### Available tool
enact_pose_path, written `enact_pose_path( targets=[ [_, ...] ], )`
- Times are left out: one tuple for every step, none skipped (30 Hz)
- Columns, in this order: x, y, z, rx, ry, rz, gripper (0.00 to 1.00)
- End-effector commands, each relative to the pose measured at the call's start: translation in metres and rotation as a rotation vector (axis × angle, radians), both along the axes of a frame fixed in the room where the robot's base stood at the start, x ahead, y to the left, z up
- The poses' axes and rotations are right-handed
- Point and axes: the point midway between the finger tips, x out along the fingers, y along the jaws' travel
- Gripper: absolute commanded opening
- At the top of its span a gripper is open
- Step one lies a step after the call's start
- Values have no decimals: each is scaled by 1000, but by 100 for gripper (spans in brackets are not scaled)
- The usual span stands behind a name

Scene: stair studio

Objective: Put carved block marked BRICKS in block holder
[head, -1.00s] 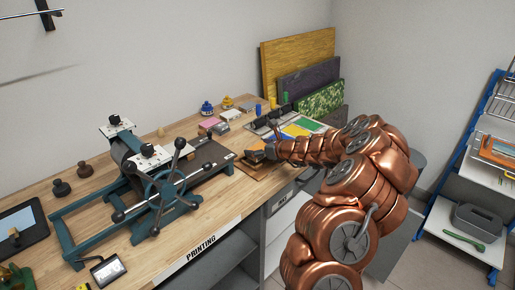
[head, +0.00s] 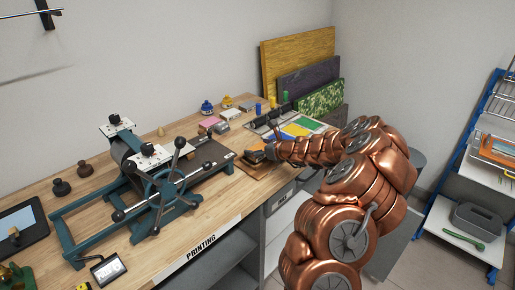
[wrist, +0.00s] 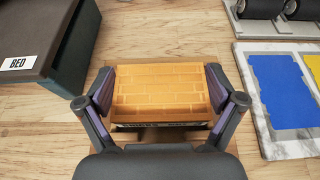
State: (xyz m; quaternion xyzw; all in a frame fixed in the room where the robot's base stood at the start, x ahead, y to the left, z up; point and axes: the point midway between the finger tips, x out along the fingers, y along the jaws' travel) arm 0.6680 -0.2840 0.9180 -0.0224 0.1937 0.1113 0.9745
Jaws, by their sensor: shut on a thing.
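The carved block (wrist: 160,92), orange-tan with a brick pattern, sits between the two fingers of my gripper (wrist: 160,95) in the wrist view. The fingers press on its left and right sides. The lettering on its near face is mostly hidden by my gripper. A brown wooden piece, which looks like the block holder (wrist: 262,133), shows under and around the block; I cannot tell if the block rests on it. In the head view my gripper (head: 268,152) is at the bench's front edge, over the wooden holder (head: 250,169), and the block is barely visible.
The press (head: 160,185) stands left of my gripper, and its BED-labelled end (wrist: 40,40) is close in the wrist view. A tray with blue (wrist: 281,92) and other colour pads lies to the right. Rollers (wrist: 265,8) are behind it. Bare wood lies between.

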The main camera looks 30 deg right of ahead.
Motion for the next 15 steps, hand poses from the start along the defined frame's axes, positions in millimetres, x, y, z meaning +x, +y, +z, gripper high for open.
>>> enact_pose_path(
  targets=[
    [0, 0, -1, 0, 0, 0, 56],
    [0, 0, -2, 0, 0, 0, 56],
    [0, 0, -2, 0, 0, 0, 56],
    [0, 0, -3, 0, 0, 0, 56],
    [0, 0, -3, 0, 0, 0, 56],
    [0, 0, -4, 0, 0, 0, 56],
    [0, 0, -4, 0, 0, 0, 56],
    [0, 0, -5, 0, 0, 0, 56],
    [0, 0, -6, 0, 0, 0, 56],
    [0, 0, -6, 0, 0, 0, 56],
    [0, 0, -7, 0, 0, 0, 56],
    [0, 0, -7, 0, 0, 0, 56],
    [0, 0, -8, 0, 0, 0, 56],
    [0, 0, -8, 0, 0, 0, 56],
    [0, 0, -9, 0, 0, 0, 56]
  ],
)
